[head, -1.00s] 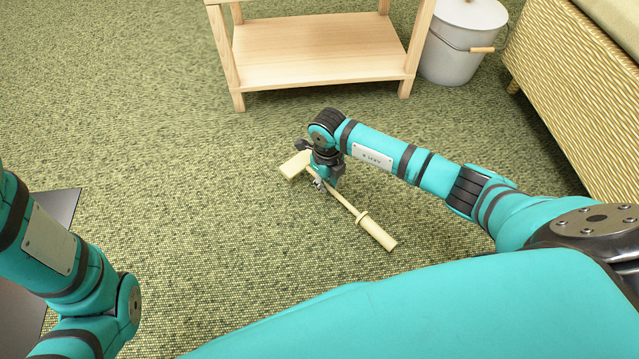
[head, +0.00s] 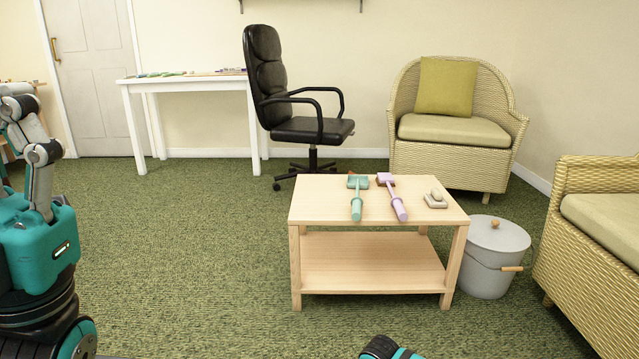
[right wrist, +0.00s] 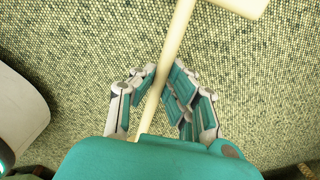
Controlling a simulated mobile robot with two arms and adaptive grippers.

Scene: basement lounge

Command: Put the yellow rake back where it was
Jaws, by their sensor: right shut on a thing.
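In the right wrist view my right gripper (right wrist: 165,70) is shut on the pale yellow rake (right wrist: 180,28), its fingers on either side of the handle. The rake's wider head shows partly at the top edge; the handle's lower end is hidden behind my wrist. The green carpet lies beyond it. The rake is out of the head view, where only a bit of my arm shows at the bottom. The low wooden table (head: 313,213) holds a green tool (head: 357,204) and a lilac tool (head: 396,203) side by side. My left gripper is not in view.
A small beige object (head: 436,200) lies on the table's right side. A lidded white bucket (head: 492,255) stands right of it, near a wicker sofa (head: 580,245). A teal and grey wheeled robot (head: 40,240) stands at left. Carpet before and left of the table is clear.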

